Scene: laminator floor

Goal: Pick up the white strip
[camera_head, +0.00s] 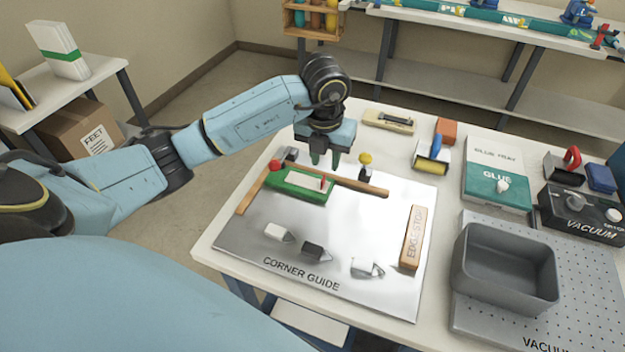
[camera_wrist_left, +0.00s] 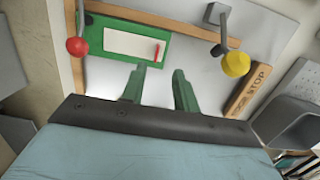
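The white strip (camera_head: 300,180) lies on a green block (camera_head: 285,189) on the corner guide plate (camera_head: 250,235). In the left wrist view the strip (camera_wrist_left: 127,43) is a pale rectangle inside the green block (camera_wrist_left: 100,30), with a small red piece (camera_wrist_left: 154,52) at its right end. My left gripper (camera_head: 325,160) hangs above and behind the block, fingers pointing down. In the left wrist view its two green fingers (camera_wrist_left: 158,72) are apart with nothing between them. My right gripper is not in view.
A red-knobbed clamp (camera_head: 276,165) and a yellow-knobbed clamp (camera_head: 366,160) stand near the block, by a wooden rail (camera_head: 350,183). A wooden edge stop (camera_head: 412,238) lies to the right. A grey bin (camera_head: 507,268) and glue tray (camera_head: 497,185) are farther right.

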